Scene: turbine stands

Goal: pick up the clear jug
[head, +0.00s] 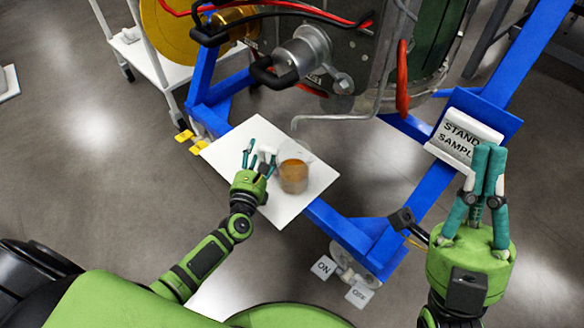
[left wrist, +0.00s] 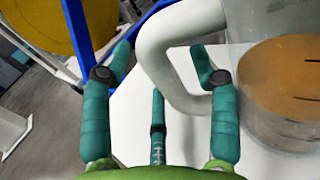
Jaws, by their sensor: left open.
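The clear jug (head: 293,178) holds amber-brown liquid and stands upright on a white square board (head: 287,212). My left gripper (head: 258,155) is open just left of the jug, on its handle side. In the left wrist view, the jug (left wrist: 283,105) fills the right side. Its thick, pale handle (left wrist: 155,60) shows between the spread teal fingers of my left gripper (left wrist: 160,65). The right finger overlaps part of the handle; I cannot tell whether it touches. My right gripper (head: 488,160) is at the right, away from the jug, its fingers pointing up close together.
A blue stand frame (head: 340,228) runs along the board and up the right side. A bent metal pipe (head: 335,117) hangs just above the jug. A "STAND SAMPLE" sign (head: 461,137) is near my right gripper. A white cart (head: 150,65) stands at upper left.

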